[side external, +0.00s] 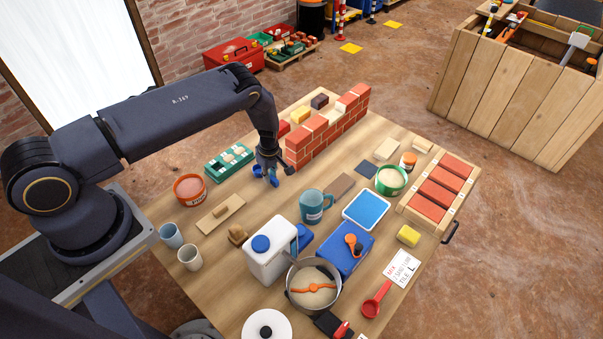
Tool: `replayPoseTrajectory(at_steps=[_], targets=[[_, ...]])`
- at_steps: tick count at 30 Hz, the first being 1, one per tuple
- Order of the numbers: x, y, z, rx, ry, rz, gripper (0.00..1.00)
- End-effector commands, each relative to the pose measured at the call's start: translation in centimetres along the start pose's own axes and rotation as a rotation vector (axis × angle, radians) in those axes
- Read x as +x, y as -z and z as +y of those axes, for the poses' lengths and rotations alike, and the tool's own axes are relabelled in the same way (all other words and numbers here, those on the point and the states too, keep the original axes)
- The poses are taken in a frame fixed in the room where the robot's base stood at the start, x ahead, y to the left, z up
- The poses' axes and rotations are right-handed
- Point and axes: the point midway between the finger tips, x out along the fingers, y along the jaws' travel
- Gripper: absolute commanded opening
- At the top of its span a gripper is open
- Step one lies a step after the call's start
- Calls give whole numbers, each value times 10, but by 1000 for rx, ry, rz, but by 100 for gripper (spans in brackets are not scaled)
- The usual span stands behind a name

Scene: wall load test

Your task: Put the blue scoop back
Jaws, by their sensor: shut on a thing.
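My gripper (268,178) points down over the table, left of the small brick wall (325,128). It is shut on a small blue thing (257,170), which looks like the blue scoop; the fingers hide part of it. It seems a little above the table, but I cannot tell the gap exactly. A green-rimmed tub of pale powder (391,181) stands at the right. An orange-red tub (189,189) stands left of my gripper. A red scoop (376,300) lies at the front right, near a written card (402,268).
A green compartment tray (228,160) stands close left of my gripper. A teal mug (312,206), a white jug (270,257) and a steel pot (313,287) crowd the front. Red bricks (440,191) lie in a wooden tray at right. Bare table lies just below my gripper.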

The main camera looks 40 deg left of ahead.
Motion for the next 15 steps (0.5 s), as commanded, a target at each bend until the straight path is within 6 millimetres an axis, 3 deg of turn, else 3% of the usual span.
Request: replayPoseTrajectory(at_steps=[15], targets=[[4,0,0,0,0,0,0]])
